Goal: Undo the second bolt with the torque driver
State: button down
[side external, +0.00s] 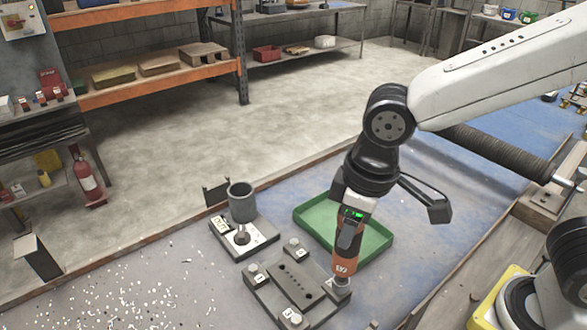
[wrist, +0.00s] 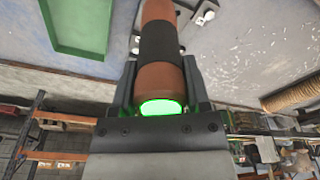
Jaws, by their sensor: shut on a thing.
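My gripper (side external: 357,207) is shut on the torque driver (side external: 347,245), an orange and black tool with a lit green display. In the wrist view the driver (wrist: 160,45) sits between both fingers, its green end towards the camera. In the side view it points down, slightly tilted, with its nose at the right corner of the dark fixture plate (side external: 270,301). The bolt there is largely hidden by the nose; I cannot tell whether they are engaged. Other corner bolts show at the left (side external: 256,273), back (side external: 294,248) and front (side external: 290,317). A block with holes (side external: 293,284) lies mid-plate.
A green tray (side external: 378,239) lies just behind the driver; it also shows in the wrist view (wrist: 80,25). A grey cup (side external: 242,203) and a small upright post (side external: 241,235) stand on a separate plate to the left. White bits are scattered at the bench's left.

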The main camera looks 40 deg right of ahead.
jog(key=shift+f, duration=0.5)
dwell(1.0)
jog(key=shift+s, duration=0.1)
dwell(0.7)
jog(key=shift+r, duration=0.1)
dwell(0.6)
